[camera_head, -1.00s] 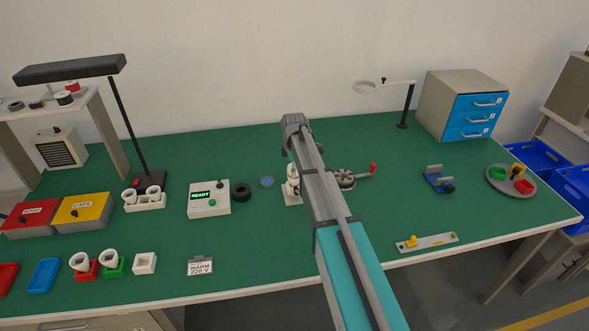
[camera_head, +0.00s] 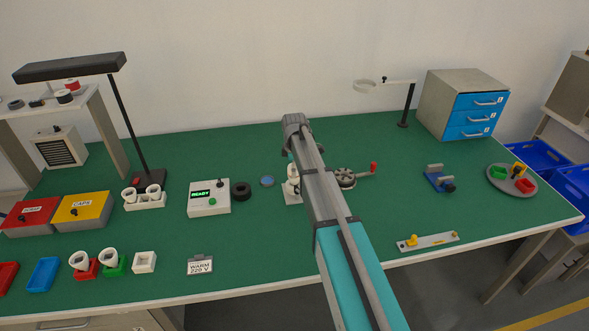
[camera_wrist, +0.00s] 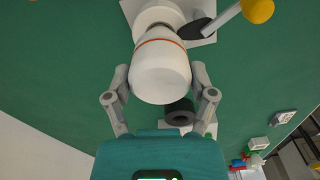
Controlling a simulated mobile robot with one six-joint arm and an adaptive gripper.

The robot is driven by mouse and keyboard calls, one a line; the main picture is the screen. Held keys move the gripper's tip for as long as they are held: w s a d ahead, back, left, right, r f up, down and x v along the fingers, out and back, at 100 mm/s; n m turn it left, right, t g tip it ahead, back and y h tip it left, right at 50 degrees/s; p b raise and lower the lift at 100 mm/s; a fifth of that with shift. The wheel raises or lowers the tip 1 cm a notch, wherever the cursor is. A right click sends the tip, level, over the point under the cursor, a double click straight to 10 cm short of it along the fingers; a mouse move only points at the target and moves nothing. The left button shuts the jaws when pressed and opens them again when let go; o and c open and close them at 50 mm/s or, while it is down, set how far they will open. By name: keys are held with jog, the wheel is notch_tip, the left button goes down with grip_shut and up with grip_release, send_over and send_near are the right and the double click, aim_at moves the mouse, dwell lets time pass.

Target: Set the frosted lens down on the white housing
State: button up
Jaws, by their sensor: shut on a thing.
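In the wrist view my gripper (camera_wrist: 160,70) has its two fingers on either side of the frosted lens (camera_wrist: 160,80), a white rounded dome, and is shut on it. The two look to be touching, but I cannot tell whether a small gap is left. In the head view the white housing (camera_head: 292,188) stands on a white base and is partly hidden by my arm. The lens cannot be made out there.
A black ring (camera_head: 241,191), a blue disc (camera_head: 267,181) and the READY box (camera_head: 209,198) lie left of the housing. A wheel with a red-knobbed crank (camera_head: 346,178) is close on its right.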

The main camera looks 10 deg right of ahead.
jog(key=shift+f+b, duration=0.3)
jog(key=shift+f, duration=0.05)
dwell(0.4)
jog(key=o, duration=0.7)
jog(key=shift+c, duration=0.2)
jog(key=shift+r, duration=0.25)
